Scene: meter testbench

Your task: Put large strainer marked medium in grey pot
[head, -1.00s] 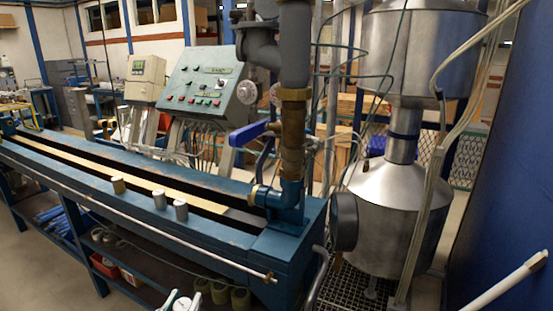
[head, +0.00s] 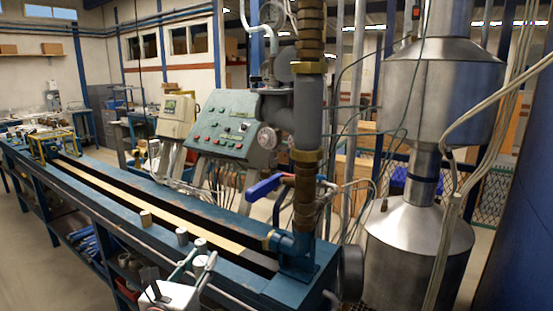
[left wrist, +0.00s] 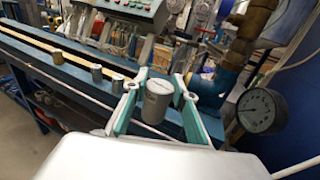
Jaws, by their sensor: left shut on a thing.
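My left gripper (head: 194,264) is low in the head view, in front of the bench's near edge. In the left wrist view its two green-and-grey fingers (left wrist: 162,78) are closed on the sides of a grey cylinder (left wrist: 157,103). The cylinder has a pale label on its top that is too small to read, so I cannot confirm it is the strainer marked medium. In the head view it is small between the fingers (head: 200,261). I cannot single out a grey pot. My right gripper is not in view.
Three small cylinders, one brassy (head: 146,218) and two grey (head: 182,237) (head: 202,245), stand along the near rail of the long blue bench (head: 110,207). A vertical pipe with a blue-handled valve (head: 265,187) rises at its right end. A pressure gauge (left wrist: 257,110) is right of the gripper.

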